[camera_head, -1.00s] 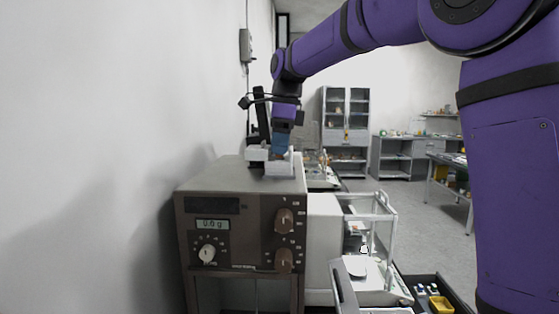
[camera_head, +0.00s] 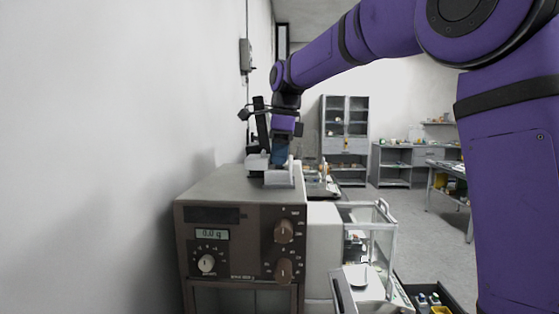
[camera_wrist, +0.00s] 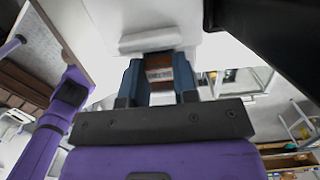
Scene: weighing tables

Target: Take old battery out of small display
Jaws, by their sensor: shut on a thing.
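A small white display unit (camera_head: 279,179) sits on top of the brown balance, below my gripper. My gripper (camera_head: 280,160) points down at it, its blue fingers at the unit's top. In the wrist view, my gripper (camera_wrist: 159,78) is shut on a brown-and-copper battery (camera_wrist: 158,73) with a pale label band. The battery's far end is at a white ridged part (camera_wrist: 150,41) of the unit; I cannot tell whether it is still seated there.
The brown balance (camera_head: 240,240) reads 0.0 g and stands close to the left wall. Cabinets (camera_head: 345,140) stand at the back.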

